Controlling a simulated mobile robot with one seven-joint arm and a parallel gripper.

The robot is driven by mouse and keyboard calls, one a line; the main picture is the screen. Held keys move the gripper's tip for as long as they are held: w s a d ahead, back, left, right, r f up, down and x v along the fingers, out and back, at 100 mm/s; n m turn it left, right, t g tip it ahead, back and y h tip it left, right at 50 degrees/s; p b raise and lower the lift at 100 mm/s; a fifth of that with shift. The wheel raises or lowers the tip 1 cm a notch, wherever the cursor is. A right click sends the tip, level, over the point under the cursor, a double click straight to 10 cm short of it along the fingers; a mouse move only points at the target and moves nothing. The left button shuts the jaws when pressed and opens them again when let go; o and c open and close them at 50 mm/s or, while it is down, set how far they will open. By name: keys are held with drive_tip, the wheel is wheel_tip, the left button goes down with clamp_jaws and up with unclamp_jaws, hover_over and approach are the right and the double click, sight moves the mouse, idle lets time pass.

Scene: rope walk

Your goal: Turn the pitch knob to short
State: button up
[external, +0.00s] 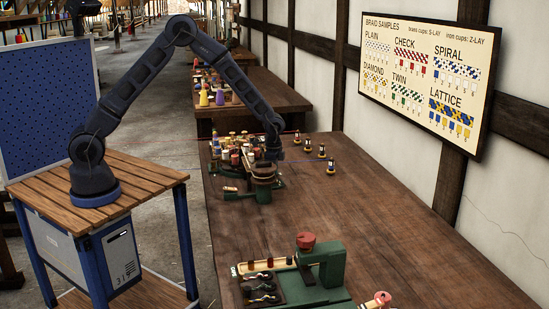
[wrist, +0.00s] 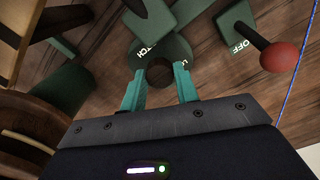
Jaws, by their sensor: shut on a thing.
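The pitch knob (wrist: 160,70) is a dark round knob on a green plate (wrist: 175,47) with white letters, partly covered, reading "TCH" and what looks like an "L". My gripper (wrist: 158,80) has its two teal fingers on either side of the knob, shut on it. The word "short" and the knob's pointer are not visible. In the external view my gripper (external: 273,154) is down at the green machine (external: 264,196) at the far part of the bench, and the knob is hidden there.
A red ball-ended lever (wrist: 278,56) beside an "OFF" label stands right of the knob. A brown wooden round part (wrist: 30,135) is close on the left. Several bobbins crowd the machine, and small dark-and-yellow pieces (external: 321,151) stand right of it. The mid bench (external: 390,220) is clear.

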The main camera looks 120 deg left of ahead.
drive_tip(key=o, duration=1)
drive_tip(key=shift+c, duration=0.2)
wheel_tip(320, 180, up, 11)
drive_tip(key=shift+a+f, duration=0.1)
